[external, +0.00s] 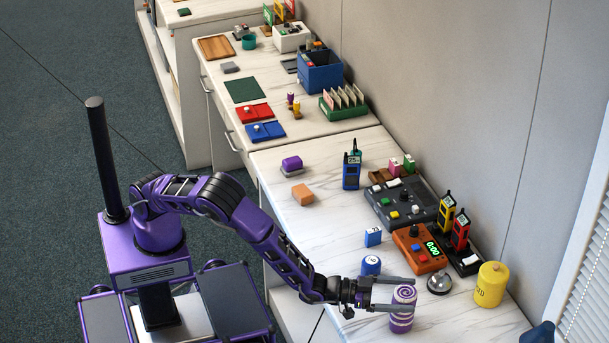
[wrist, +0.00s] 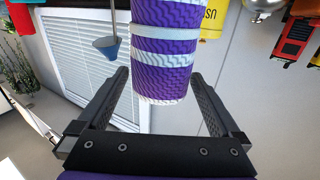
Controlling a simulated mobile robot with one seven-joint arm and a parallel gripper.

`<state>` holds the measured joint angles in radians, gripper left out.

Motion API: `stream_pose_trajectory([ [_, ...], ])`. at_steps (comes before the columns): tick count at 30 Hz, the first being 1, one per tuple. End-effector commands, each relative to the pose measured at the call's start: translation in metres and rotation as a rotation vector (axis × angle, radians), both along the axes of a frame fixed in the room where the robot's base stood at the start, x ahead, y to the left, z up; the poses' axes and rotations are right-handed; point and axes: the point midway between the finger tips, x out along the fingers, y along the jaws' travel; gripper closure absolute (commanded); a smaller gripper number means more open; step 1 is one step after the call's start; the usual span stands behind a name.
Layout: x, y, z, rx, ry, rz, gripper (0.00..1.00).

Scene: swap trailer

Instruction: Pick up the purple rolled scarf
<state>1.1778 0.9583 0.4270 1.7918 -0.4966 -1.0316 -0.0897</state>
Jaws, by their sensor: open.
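The purple rolled scarf (external: 402,309) stands upright near the front edge of the counter. It is purple with white bands and shows a spiral on its top. In the wrist view the scarf (wrist: 165,78) fills the upper middle, partly between and beyond the two fingers. My gripper (external: 403,294) is open, with one finger on each side of the scarf. In the wrist view my gripper (wrist: 162,95) shows a visible gap between each finger and the scarf. The scarf's far end is cut off by the top of the wrist view.
A blue-and-white roll (external: 371,266) stands just behind my gripper. A silver bell-like dome (external: 439,284), an orange device (external: 420,249) and a yellow cylinder (external: 491,284) stand behind and right of the scarf. A blue funnel-shaped thing (wrist: 107,44) shows left in the wrist view.

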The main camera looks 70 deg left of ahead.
Motion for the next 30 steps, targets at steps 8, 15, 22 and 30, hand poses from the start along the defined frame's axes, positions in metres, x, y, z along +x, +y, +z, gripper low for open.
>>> stream_pose_trajectory([
  [8, 0.0049, -0.0024, -0.0001, 0.0, 0.001, 0.0, 0.0],
  [15, 0.0045, -0.0023, -0.0001, 0.0, 0.001, 0.0, 0.38],
  [22, 0.0044, -0.0024, -0.0001, 0.0, 0.001, 0.0, 0.79],
  [30, 0.0044, -0.0025, 0.0003, -0.001, 0.0, 0.0, 1.0],
])
